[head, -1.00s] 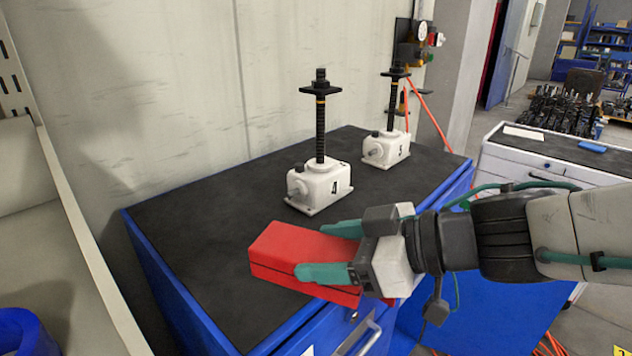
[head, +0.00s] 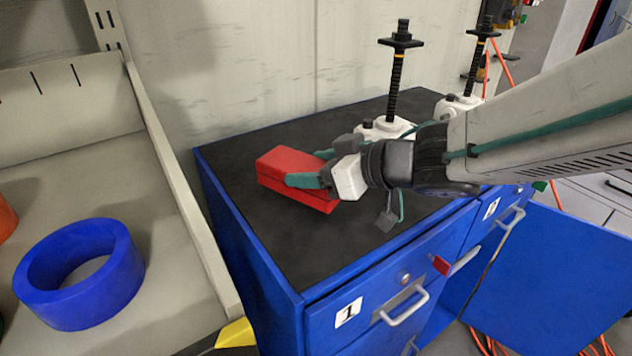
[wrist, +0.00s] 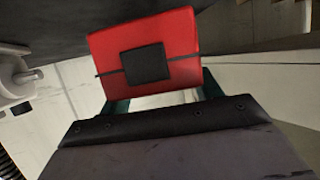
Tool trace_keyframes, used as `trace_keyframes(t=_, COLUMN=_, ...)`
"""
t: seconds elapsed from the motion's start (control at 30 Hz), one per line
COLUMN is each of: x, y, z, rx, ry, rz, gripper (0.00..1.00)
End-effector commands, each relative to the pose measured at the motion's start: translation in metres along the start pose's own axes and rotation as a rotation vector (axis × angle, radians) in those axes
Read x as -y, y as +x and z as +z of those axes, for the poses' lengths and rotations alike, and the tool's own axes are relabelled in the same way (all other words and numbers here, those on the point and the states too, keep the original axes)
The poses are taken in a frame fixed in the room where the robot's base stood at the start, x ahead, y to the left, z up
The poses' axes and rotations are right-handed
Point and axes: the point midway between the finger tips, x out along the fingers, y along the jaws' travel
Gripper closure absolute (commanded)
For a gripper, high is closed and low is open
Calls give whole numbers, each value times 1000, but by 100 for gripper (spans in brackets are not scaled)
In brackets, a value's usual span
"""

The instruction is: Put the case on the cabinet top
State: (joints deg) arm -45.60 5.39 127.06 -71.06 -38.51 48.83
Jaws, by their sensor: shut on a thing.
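The red case (head: 290,168) is between the teal fingers of my gripper (head: 318,170), over the black top of the blue cabinet (head: 270,235). My gripper is shut on it. In the wrist view the red case (wrist: 180,45) fills the space ahead of the fingers and shows a dark square patch. I cannot tell whether its underside touches the cabinet top or hangs just above it. The far finger is partly hidden.
Two white screw jacks with black spindles, the nearer one (head: 390,127) partly behind my arm, stand on the cabinet's back right. A beige shelf (head: 160,285) with a blue ring (head: 78,275) stands at left. The cabinet top's front left is clear.

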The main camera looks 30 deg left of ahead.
Motion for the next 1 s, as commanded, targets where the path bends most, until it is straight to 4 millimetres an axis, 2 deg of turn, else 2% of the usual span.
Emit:
trace_keyframes(t=0.03, x=1, y=3, z=12, rx=7, ry=6, rz=-1, gripper=74)
trace_keyframes(t=0.2, x=0, y=9, z=28, rx=3, ry=4, rz=0, gripper=74)
trace_keyframes(t=0.6, x=0, y=11, z=32, rx=3, ry=4, rz=1, gripper=74)
trace_keyframes(t=0.63, x=0, y=11, z=32, rx=4, ry=4, rz=1, gripper=28)
trace_keyframes(t=0.7, x=0, y=11, z=32, rx=4, ry=4, rz=1, gripper=15)
trace_keyframes(t=1.0, x=0, y=10, z=30, rx=3, ry=2, rz=1, gripper=15)
